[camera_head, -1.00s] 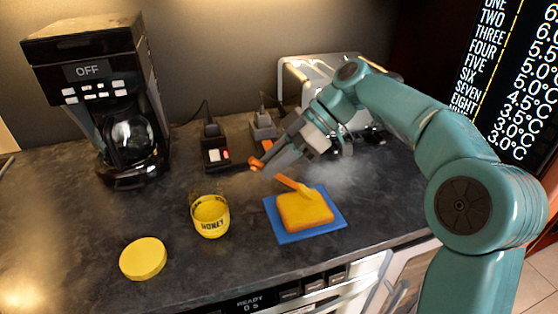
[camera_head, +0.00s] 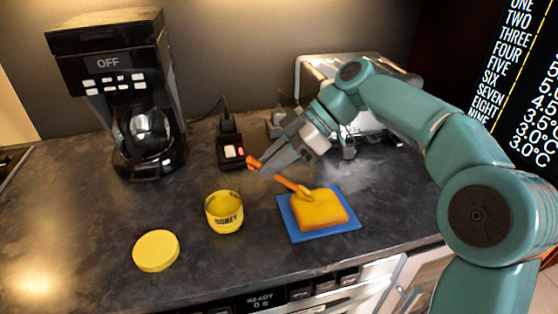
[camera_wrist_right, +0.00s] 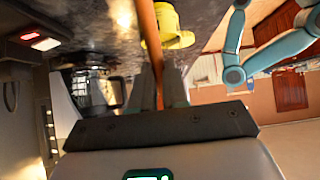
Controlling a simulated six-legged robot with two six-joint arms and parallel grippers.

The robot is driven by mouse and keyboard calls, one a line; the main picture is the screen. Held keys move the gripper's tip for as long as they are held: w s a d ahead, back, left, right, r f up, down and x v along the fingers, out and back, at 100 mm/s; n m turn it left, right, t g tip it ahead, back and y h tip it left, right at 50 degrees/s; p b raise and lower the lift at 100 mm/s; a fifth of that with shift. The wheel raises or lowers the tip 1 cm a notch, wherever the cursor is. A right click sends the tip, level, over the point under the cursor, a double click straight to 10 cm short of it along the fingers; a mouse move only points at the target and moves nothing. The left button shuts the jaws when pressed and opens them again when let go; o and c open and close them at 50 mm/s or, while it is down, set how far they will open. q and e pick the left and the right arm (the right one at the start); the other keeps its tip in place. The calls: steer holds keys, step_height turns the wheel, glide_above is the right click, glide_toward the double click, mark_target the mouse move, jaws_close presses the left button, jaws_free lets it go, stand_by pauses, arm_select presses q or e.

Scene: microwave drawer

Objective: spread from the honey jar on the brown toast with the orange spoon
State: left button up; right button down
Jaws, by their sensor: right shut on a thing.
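The yellow honey jar (camera_head: 225,213) stands open and upright on the counter, left of the toast. The toast (camera_head: 322,212) lies on a blue square board (camera_head: 345,228); its top is yellow-orange with browner sides. My right gripper (camera_head: 273,170) is shut on the orange spoon (camera_head: 288,183), above and left of the toast. The spoon slants down, its yellowish bowl at the toast's upper left edge; I cannot tell whether it touches. In the right wrist view the spoon handle (camera_wrist_right: 147,28) passes between the fingers, with the yellow jar (camera_wrist_right: 175,38) beyond. My left gripper is out of view.
A yellow lid (camera_head: 156,251) lies left of the jar. A black coffee maker (camera_head: 125,95) stands at the back left. A power strip (camera_head: 231,151) and a metal toaster (camera_head: 318,68) are at the back. The counter's front edge lies close below the lid.

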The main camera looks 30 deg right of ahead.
steer(key=shift+w+a, duration=0.1)
steer(key=shift+a, duration=0.45)
step_height(320, 180, up, 7)
steer(key=p, duration=0.6)
stand_by(0.6)
